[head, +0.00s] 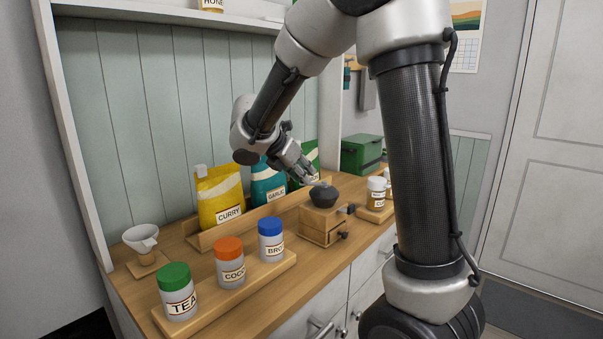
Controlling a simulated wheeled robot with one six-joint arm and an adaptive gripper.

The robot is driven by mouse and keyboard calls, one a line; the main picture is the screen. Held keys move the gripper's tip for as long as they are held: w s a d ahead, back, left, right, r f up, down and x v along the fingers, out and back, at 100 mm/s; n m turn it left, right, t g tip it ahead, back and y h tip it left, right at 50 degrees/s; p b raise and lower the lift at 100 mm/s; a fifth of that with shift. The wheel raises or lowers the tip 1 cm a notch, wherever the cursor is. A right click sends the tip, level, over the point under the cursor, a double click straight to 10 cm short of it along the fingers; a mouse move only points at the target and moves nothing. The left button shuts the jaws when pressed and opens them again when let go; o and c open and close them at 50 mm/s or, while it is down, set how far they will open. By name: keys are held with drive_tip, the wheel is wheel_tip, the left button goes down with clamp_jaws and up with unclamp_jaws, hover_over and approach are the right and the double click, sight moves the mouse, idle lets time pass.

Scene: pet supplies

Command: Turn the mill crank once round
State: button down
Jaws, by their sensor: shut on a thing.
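The mill (318,226) is a wooden box with a dark domed top (323,196). It stands on the counter right of centre in the head view. A small dark knob (344,236) is on its lower front, and another dark piece shows at its upper right edge. My gripper (313,182) reaches down from the upper left to just above the dome. It is shut on a small part there, which appears to be the mill crank. The fingers hide most of the crank, so its direction cannot be made out.
A rack with yellow, teal and green bags (220,197) stands close behind the mill. A tray with three lidded jars (231,270) is at front left.

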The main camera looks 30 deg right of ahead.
drive_tip(key=w+d+m+g+y, duration=0.1)
drive_tip(key=w+d+m+g, duration=0.2)
drive_tip(key=d+m+g, duration=0.3)
drive_tip(key=shift+w+m+g+y, duration=0.25)
drive_tip(key=shift+m+g, duration=1.65)
drive_tip(key=shift+m, duration=1.7)
drive_tip(key=shift+d, duration=0.1)
drive_tip(key=c, duration=1.2)
unclamp_jaws()
drive_tip(key=v, duration=0.7)
drive_tip(key=shift+w+r, duration=0.1)
drive_tip(key=shift+r, duration=0.1)
